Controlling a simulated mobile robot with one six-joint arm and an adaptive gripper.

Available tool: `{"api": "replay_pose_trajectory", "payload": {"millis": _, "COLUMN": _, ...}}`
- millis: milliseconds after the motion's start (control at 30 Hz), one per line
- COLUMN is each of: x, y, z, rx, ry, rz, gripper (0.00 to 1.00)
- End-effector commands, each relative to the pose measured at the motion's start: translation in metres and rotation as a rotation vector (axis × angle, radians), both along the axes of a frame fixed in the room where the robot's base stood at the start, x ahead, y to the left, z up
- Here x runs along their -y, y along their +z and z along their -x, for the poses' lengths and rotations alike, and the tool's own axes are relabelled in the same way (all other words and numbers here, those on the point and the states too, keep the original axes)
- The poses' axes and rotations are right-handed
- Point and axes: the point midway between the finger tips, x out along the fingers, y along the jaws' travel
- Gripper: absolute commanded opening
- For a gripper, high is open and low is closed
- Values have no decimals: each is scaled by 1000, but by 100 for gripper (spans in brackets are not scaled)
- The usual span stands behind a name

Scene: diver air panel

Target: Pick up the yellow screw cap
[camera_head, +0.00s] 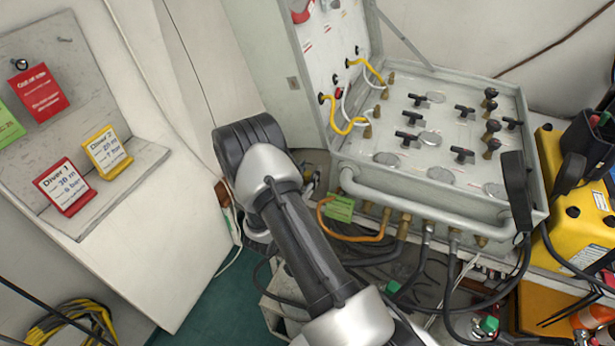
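I cannot make out a yellow screw cap in this view. My arm reaches up from the bottom centre, and its dark upper joint is left of the open air panel case (440,190). My gripper is not visible; the arm may be hiding it. Small dark and brassy parts show just right of the arm, too small to identify. Brass fittings (404,226) with hoses line the front of the case, and a green tag (341,208) hangs there.
Signs stand on a grey ledge at left, a red one (64,188) and a yellow one (107,152). A yellow box (582,205) stands at right. Black hoses (420,290) crowd below the case. A coiled yellow cable (75,325) lies at lower left. Green floor (215,315) shows between.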

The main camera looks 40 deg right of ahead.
Motion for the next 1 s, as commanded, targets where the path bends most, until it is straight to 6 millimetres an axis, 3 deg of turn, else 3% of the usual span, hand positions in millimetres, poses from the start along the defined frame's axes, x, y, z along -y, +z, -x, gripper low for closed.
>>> {"api": "replay_pose_trajectory", "payload": {"millis": 500, "x": 0, "y": 0, "z": 0, "rx": 0, "ry": 0, "rz": 0, "gripper": 0}}
{"api": "replay_pose_trajectory", "payload": {"millis": 833, "x": -1, "y": 2, "z": -1, "rx": 0, "ry": 0, "rz": 0, "gripper": 0}}
{"api": "replay_pose_trajectory", "payload": {"millis": 1000, "x": -2, "y": 16, "z": -4, "rx": 4, "ry": 0, "rz": 0, "gripper": 0}}
